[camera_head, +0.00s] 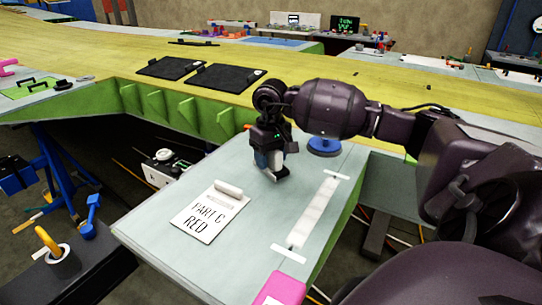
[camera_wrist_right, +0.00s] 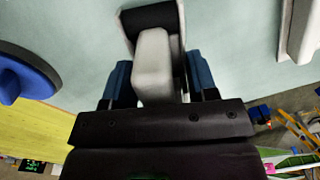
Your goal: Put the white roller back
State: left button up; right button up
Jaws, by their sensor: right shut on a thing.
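My right gripper (camera_head: 270,160) points down over the pale work table, its blue fingers shut on the white roller. In the right wrist view the roller's white handle (camera_wrist_right: 153,60) sits between the fingers (camera_wrist_right: 152,85). A dark cylinder (camera_wrist_right: 148,17) in a light frame shows beyond the handle. In the head view only a bit of the white roller (camera_head: 276,160) shows, with a dark part under it close to the table top. I cannot tell whether it touches the table. My left gripper is not in view.
A blue round object (camera_head: 324,147) stands just right of the gripper. A white "PART C RED" board (camera_head: 212,213) lies to its left. A white strip (camera_head: 315,213) with taped ends lies to the right, and a pink object (camera_head: 280,290) at the front edge. The table between is clear.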

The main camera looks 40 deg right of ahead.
jog(key=shift+f, duration=0.1)
jog(key=o, duration=0.9)
jog(key=shift+r, duration=0.35)
notch_tip(320, 180, up, 12)
jog(key=shift+f+b, duration=0.25)
jog(key=shift+b, duration=0.45)
